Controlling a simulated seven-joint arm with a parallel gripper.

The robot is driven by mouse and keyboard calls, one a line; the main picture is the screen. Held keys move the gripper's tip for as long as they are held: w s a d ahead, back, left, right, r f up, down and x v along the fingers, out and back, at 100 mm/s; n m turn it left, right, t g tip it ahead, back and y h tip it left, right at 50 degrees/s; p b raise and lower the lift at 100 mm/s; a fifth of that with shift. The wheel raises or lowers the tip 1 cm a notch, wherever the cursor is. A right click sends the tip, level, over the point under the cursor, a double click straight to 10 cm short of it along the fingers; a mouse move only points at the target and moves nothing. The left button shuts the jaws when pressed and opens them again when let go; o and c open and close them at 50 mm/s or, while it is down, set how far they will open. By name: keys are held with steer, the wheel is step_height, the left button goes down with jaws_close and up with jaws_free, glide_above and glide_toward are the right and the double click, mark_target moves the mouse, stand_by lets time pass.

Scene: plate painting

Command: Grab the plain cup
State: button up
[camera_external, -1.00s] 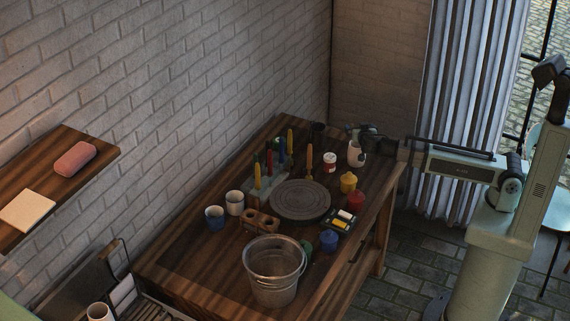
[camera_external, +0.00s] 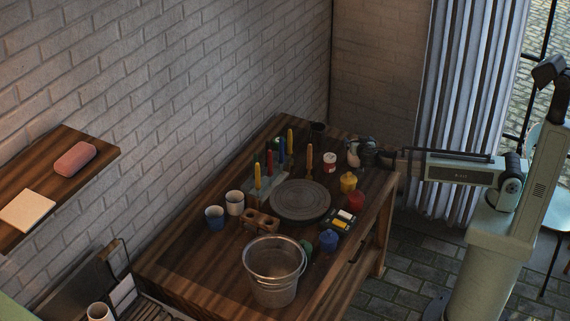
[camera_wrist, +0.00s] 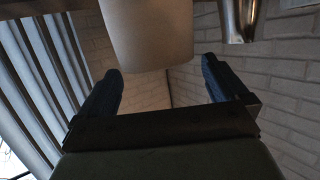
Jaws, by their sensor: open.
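A pale cup (camera_external: 352,158) stands near the far right edge of the wooden table, partly hidden by my gripper (camera_external: 365,150). In the wrist view a plain pale cup (camera_wrist: 147,32) shows at top centre, with no pattern on its visible side; its top is cut off. In that view my gripper (camera_wrist: 162,66) is open, its two dark fingers apart, with the cup's lower end ahead of and between the tips. I cannot tell whether a finger touches it. Two other cups stand at the left of the table: a blue one (camera_external: 214,217) and a pale one (camera_external: 234,203).
A red-and-white jar (camera_external: 330,162), a yellow pot (camera_external: 348,181) and a red pot (camera_external: 356,201) stand close to the gripper. A round grey turntable (camera_external: 299,201) and a metal bucket (camera_external: 273,272) stand further forward. A shiny metal object (camera_wrist: 238,20) shows at top right in the wrist view.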

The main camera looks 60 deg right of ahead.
step_height(320, 180, down, 2)
steer(key=shift+f, duration=0.15)
steer(key=shift+x, duration=1.5)
steer(key=shift+c, duration=0.2)
steer(key=c, duration=1.1)
steer(key=shift+r, duration=0.35)
steer(key=shift+r, duration=4.7)
